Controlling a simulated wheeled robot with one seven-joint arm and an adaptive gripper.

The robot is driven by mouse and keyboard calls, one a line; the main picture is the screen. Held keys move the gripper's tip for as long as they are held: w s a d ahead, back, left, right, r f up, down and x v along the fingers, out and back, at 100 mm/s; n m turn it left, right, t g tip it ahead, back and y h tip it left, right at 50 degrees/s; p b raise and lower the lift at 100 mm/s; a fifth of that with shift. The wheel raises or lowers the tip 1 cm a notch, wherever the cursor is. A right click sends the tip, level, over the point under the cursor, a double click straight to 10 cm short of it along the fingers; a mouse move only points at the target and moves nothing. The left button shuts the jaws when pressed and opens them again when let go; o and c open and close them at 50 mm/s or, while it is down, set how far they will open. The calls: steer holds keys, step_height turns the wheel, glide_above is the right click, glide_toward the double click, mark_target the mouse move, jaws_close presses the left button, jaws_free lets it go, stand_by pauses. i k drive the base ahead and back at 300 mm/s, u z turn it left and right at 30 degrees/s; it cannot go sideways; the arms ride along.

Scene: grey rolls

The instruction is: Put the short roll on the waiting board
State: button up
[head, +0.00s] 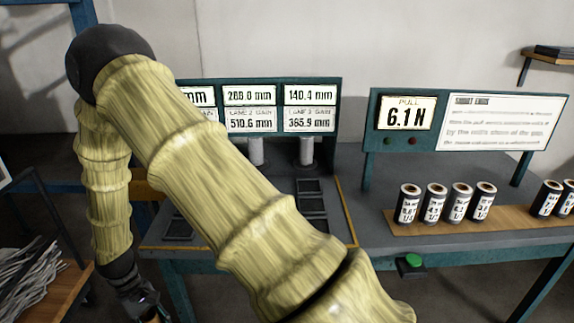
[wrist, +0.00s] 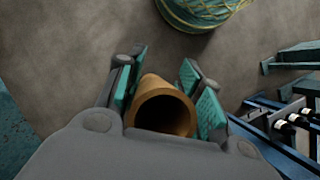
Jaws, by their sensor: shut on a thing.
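My gripper (head: 140,303) is low at the left in the head view, beside the workbench. In the wrist view my gripper (wrist: 163,82) is shut on a brown hollow tube (wrist: 150,88), whose open end faces the camera. Its outer length is mostly hidden, so I cannot tell from here whether it is the short roll. A wooden board (head: 400,227) lies on the bench at the right, far from my gripper. Several dark rolls with white labels (head: 434,203) stand upright on it, with a bare stretch (head: 515,215) between two groups.
A display of lengths (head: 250,95) stands over a rack with dark trays (head: 312,195). A sign reading 6.1 N (head: 407,113) stands behind the board. A green button (head: 411,262) is at the bench front. In the wrist view a teal drum (wrist: 200,12) stands on the floor.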

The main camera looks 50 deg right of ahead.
mark_target(496, 217)
steer(key=z, duration=2.45)
steer(key=i, duration=0.15)
steer(key=z, duration=0.05)
